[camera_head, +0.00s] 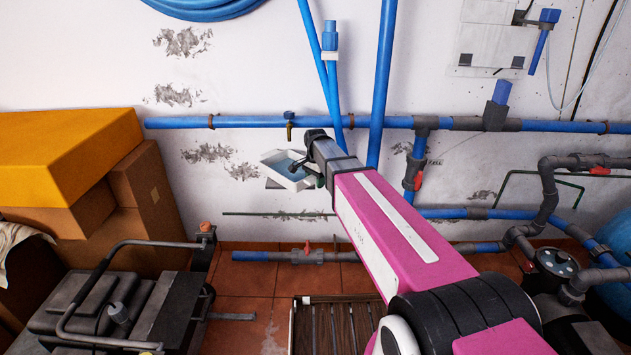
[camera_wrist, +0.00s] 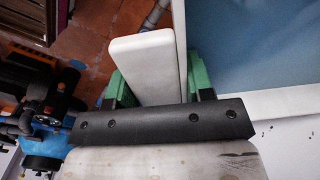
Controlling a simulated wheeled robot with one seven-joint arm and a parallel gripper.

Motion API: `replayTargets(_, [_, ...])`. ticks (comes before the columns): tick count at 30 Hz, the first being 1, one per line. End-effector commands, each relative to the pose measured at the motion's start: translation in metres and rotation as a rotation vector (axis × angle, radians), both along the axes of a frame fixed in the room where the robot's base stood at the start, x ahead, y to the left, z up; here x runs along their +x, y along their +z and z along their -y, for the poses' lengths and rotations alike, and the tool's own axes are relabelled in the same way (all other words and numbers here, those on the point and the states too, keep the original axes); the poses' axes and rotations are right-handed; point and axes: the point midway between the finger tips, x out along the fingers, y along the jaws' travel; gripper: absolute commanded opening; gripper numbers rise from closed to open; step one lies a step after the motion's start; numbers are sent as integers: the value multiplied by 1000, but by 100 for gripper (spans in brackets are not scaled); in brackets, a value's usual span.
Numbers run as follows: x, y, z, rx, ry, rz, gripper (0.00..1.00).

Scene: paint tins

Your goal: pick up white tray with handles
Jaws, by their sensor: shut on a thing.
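The white tray (camera_head: 271,160) has a blue-grey inside and hangs in the air before the wall, below the brass tap. In the wrist view its white wall (camera_wrist: 216,100) and blue-grey floor (camera_wrist: 265,45) fill the right side. My gripper (camera_head: 318,172) is at the tray's right end. In the wrist view my gripper (camera_wrist: 160,88) has its green fingers on both sides of a white handle-like part of the tray (camera_wrist: 145,60), shut on it. The tray's far handle is not clear to see.
Blue pipes (camera_head: 240,122) and a brass tap (camera_head: 289,125) run along the wall. Yellow and brown boxes (camera_head: 65,150) and a dark machine with a bar handle (camera_head: 110,300) stand at left. A slatted wooden thing (camera_head: 330,325) lies on the tiled floor. Pipes and a pump (camera_head: 555,262) crowd the right.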

Motion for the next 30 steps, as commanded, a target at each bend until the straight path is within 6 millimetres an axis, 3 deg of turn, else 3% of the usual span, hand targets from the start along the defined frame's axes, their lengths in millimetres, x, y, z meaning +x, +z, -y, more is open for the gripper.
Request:
replayTargets(8, [0, -1, 0, 1, 0, 1, 8])
replayTargets(9, [0, -1, 0, 1, 0, 1, 57])
replayTargets(11, [0, -1, 0, 1, 0, 1, 73])
replayTargets(23, [0, 5, 0, 0, 0, 1, 73])
replayTargets(30, [0, 39, 0, 1, 0, 4, 73])
